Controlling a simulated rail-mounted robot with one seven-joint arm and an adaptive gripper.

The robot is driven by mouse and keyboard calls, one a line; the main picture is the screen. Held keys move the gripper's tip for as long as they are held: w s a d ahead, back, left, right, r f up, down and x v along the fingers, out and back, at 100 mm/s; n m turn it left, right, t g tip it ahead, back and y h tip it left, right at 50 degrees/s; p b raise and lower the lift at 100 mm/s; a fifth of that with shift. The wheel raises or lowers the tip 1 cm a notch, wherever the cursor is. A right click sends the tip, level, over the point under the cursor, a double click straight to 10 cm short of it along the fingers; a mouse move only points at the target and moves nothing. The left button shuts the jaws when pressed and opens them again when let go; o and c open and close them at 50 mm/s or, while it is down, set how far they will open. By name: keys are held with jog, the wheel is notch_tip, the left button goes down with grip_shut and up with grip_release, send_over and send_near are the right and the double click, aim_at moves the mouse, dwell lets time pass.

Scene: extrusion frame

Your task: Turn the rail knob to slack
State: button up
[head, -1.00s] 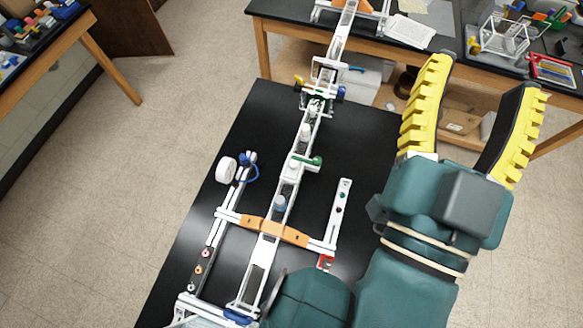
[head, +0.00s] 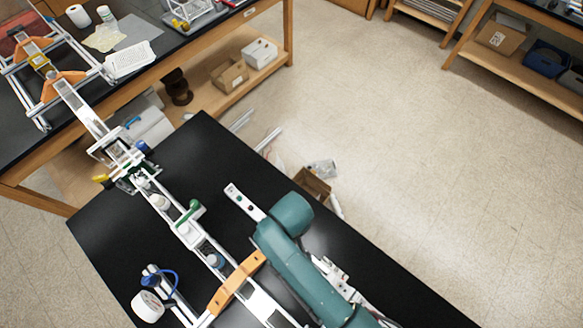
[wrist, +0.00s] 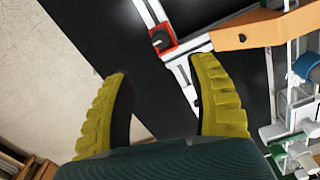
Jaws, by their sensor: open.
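A black knob (wrist: 160,40) sits on a red block (wrist: 168,51) on a white rail, at the upper middle of the wrist view. I cannot tell for certain that it is the rail knob. My gripper (wrist: 160,76) is open, with ribbed yellow fingers spread and nothing between them. The knob appears beyond the fingertips, apart from them. In the head view the gripper does not show; my teal arm reaches over the table. A green knob-like part (head: 190,212) also sits on the long white rail (head: 180,222) there. Knob markings cannot be read.
An orange crossbar (head: 236,283) spans the long rail; it also shows in the wrist view (wrist: 255,34). A white roll (head: 147,306) and blue loop (head: 165,280) lie left of it. The black table (head: 400,290) is bare to the right. A wooden bench stands behind.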

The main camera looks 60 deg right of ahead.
notch_tip(320, 180, down, 13)
jog(key=shift+w+r, duration=0.1)
jog(key=shift+r, duration=0.1)
jog(key=shift+c, duration=0.2)
grip_shut()
